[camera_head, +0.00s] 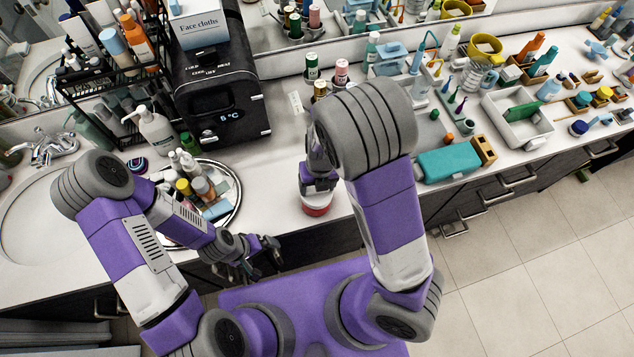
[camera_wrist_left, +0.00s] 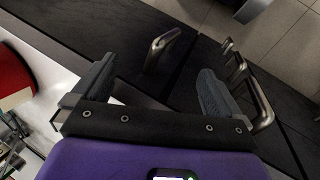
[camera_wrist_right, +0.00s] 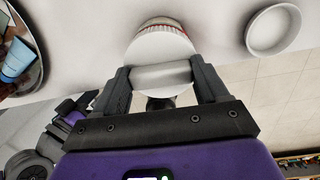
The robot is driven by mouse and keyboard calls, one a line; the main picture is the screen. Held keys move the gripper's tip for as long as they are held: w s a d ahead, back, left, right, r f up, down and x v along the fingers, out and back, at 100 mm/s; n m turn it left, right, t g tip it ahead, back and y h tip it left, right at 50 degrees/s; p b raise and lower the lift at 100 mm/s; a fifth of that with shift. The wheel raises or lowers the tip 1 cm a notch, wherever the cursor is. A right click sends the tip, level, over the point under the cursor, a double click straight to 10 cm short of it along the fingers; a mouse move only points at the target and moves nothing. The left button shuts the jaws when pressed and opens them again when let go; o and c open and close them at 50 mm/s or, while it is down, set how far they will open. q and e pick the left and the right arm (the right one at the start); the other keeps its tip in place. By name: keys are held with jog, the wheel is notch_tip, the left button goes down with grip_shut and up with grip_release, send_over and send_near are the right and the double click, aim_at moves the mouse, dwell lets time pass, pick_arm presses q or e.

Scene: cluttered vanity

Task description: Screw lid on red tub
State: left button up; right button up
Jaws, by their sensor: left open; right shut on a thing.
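The red tub (camera_head: 317,209) stands on the counter near its front edge, with a white upper part. My right gripper (camera_head: 318,187) comes down on it from above. In the right wrist view, the right gripper (camera_wrist_right: 161,76) is shut on a white ribbed lid (camera_wrist_right: 160,47), with a little red of the tub showing beyond it. Whether the lid sits fully on the tub is hard to tell. My left gripper (camera_head: 270,250) is open and empty near the counter's front edge, left of the tub. The tub's red side shows at the left wrist view's edge (camera_wrist_left: 12,76).
A white round dish (camera_wrist_right: 273,30) lies beside the tub. A round tray (camera_head: 238,203) with bottles stands to the left, and a black cooler (camera_head: 215,95) behind. A teal case (camera_head: 447,164) lies to the right. Drawer handles (camera_wrist_left: 165,50) jut below the counter.

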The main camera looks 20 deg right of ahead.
jog(key=m+p, duration=0.2)
jog(key=p, duration=0.1)
jog(key=shift+s+r+m, duration=0.15)
jog(key=shift+s+m, duration=0.1)
jog(key=shift+m, duration=0.15)
jog(key=shift+w+m+p, duration=0.1)
jog(key=shift+m+p, duration=0.6)
jog(key=shift+p, duration=0.1)
jog(key=shift+f, duration=0.2)
jog(key=o, duration=1.3)
jog(key=shift+w, duration=0.1)
jog(key=r+p, duration=0.1)
jog(key=r, duration=0.1)
jog(key=r+p, duration=0.1)
jog(key=r, duration=0.2)
jog(key=r+p, duration=0.1)
jog(key=r, duration=0.1)
jog(key=shift+d+r, duration=0.25)
jog(key=shift+r, duration=0.1)
